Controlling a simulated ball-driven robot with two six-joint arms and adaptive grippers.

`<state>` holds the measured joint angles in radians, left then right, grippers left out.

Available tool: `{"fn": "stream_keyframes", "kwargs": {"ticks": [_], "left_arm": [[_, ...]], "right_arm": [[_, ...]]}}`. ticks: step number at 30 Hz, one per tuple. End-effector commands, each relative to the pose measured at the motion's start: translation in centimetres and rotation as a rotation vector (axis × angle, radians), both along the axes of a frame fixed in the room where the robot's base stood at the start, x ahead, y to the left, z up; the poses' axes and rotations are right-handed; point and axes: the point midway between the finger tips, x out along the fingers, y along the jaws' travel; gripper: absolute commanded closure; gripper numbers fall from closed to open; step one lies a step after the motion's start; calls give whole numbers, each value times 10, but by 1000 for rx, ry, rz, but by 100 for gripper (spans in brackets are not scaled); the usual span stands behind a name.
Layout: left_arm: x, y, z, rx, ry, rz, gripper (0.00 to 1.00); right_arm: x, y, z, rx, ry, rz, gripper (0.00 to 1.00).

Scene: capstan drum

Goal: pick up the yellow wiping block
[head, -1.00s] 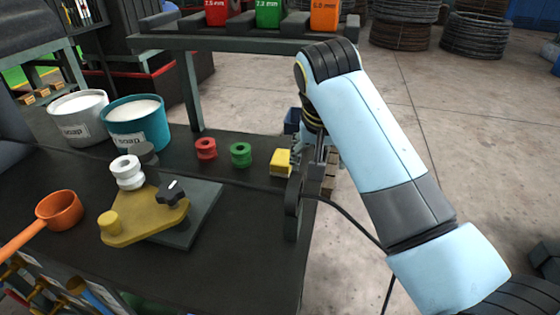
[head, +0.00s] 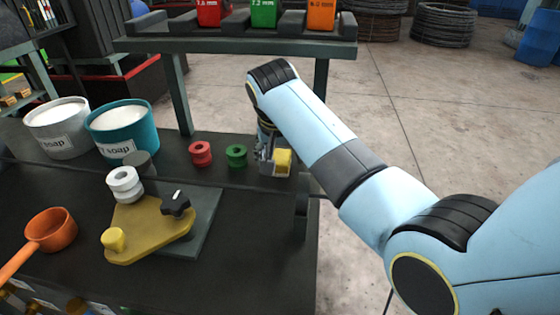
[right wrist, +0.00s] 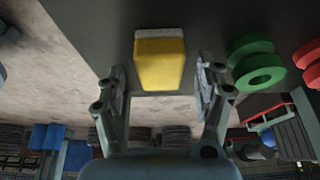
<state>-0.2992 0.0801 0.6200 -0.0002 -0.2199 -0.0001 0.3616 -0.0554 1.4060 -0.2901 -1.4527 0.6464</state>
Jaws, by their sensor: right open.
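The yellow wiping block (head: 283,160) lies on the dark bench top near its right edge, beside the green spool. It has a pale strip along one side. My right gripper (head: 270,165) is right at the block in the head view and partly covers it. In the right wrist view the block (right wrist: 160,62) shows ahead of and between the two spread fingers of my right gripper (right wrist: 163,85). The gripper is open, and a gap shows on both sides of the block. My left gripper is not in view.
A green spool (head: 236,156) and a red spool (head: 200,153) stand left of the block. A grey post rack (head: 230,45) rises behind. Two soap tubs (head: 122,130), a yellow plate (head: 150,230) with a white roller, and an orange ladle (head: 50,230) lie further left.

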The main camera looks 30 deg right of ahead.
Motion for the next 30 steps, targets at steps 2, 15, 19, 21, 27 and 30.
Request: {"fn": "stream_keyframes", "kwargs": {"ticks": [2, 15, 19, 21, 27, 30], "left_arm": [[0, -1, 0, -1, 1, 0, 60], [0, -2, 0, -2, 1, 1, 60], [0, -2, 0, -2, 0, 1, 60], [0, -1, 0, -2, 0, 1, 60], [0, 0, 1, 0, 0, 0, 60], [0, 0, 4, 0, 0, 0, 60]], "right_arm": [[0, 0, 0, 1, -1, 0, 30], [0, 0, 1, 1, -1, 0, 80], [0, 0, 1, 0, -1, 0, 90], [0, 0, 1, 0, -1, 0, 90], [0, 0, 2, 0, -1, 0, 90], [1, 0, 4, 0, -1, 1, 90]]}}
